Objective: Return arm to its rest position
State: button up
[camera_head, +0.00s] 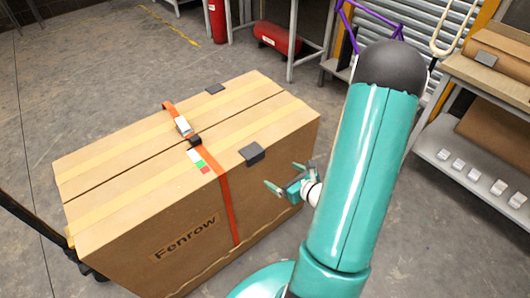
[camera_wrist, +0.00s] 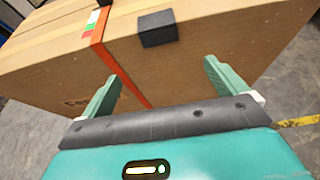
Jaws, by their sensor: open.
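My arm is teal with a dark round joint and crosses the right half of the head view. My gripper (camera_head: 290,186) is at the near right side of a big cardboard box (camera_head: 120,220), with its fingers toward the box. In the wrist view my gripper (camera_wrist: 157,80) shows two green fingers spread wide with nothing held between them. The box (camera_wrist: 200,75) fills the view beyond the fingers. I cannot tell whether the fingertips touch it.
An orange strap (camera_head: 228,205) with a buckle (camera_head: 183,126) wraps the box, which has dark corner pads (camera_head: 252,154). A red cylinder (camera_head: 277,37) lies behind. A workbench (camera_head: 480,75) with a lower shelf stands right.

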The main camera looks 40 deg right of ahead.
jog(key=a+r+n+g+y, duration=0.4)
jog(key=a+r+n, duration=0.4)
jog(key=a+n, duration=0.2)
jog(key=a+r+n+g+y, duration=0.4)
jog(key=a+r+n, duration=0.3)
jog(key=a+n, duration=0.35)
jog(key=s+r+n+h, duration=0.4)
jog(key=r+n, duration=0.3)
jog(key=s+a+r+n+h, duration=0.1)
jog(key=s+r+n+h, duration=0.3)
jog(key=r+n, duration=0.3)
jog(key=shift+s+a+n+h, duration=0.25)
jog(key=shift+n+h, duration=0.1)
jog(key=shift+h, duration=0.15)
